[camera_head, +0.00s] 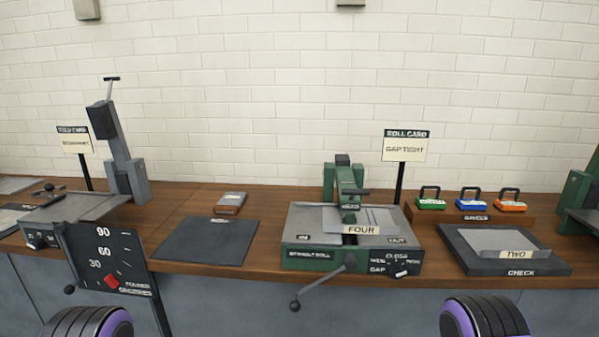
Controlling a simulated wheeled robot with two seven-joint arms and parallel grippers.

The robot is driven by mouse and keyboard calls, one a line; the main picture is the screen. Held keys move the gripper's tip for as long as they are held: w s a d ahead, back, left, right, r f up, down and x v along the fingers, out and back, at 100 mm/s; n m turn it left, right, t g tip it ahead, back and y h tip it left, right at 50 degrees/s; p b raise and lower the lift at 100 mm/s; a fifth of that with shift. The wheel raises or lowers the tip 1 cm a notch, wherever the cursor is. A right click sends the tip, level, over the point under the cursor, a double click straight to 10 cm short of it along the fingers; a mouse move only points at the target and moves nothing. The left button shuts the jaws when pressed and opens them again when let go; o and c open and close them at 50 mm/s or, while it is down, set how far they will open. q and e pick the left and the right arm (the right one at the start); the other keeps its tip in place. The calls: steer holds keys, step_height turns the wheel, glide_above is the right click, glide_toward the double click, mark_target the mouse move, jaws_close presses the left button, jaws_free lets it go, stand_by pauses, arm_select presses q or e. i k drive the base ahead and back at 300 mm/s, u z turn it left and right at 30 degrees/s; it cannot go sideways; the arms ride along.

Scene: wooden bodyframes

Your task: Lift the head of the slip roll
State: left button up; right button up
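The slip roll (300,258) is a green and grey machine at the middle right of the bench. Its green head (344,178) stands at the back, with a dark T-shaped handle (356,193) low over the bed. A grey sheet with a tag reading FOUR lies on the bed beneath the handle. A crank (323,280) hangs at the front, next to a knob (401,273) on a black panel. Two dark ridged, purple-ringed parts of my arms show at the bottom left and bottom right. I see no gripper fingers; both are apart from the machine.
A card (404,150) reading ROLL CARD, GAP TIGHT stands behind. A grey machine with a raised arm (121,150) and a dial board (110,255) are left. A dark mat (205,241) is bare. A CHECK tray (455,248) and coloured blocks (471,204) are right.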

mark_target(346, 179)
steer(key=k, duration=1.25)
steer(key=u, duration=0.85)
steer(key=i, duration=1.4)
steer(key=z, duration=0.65)
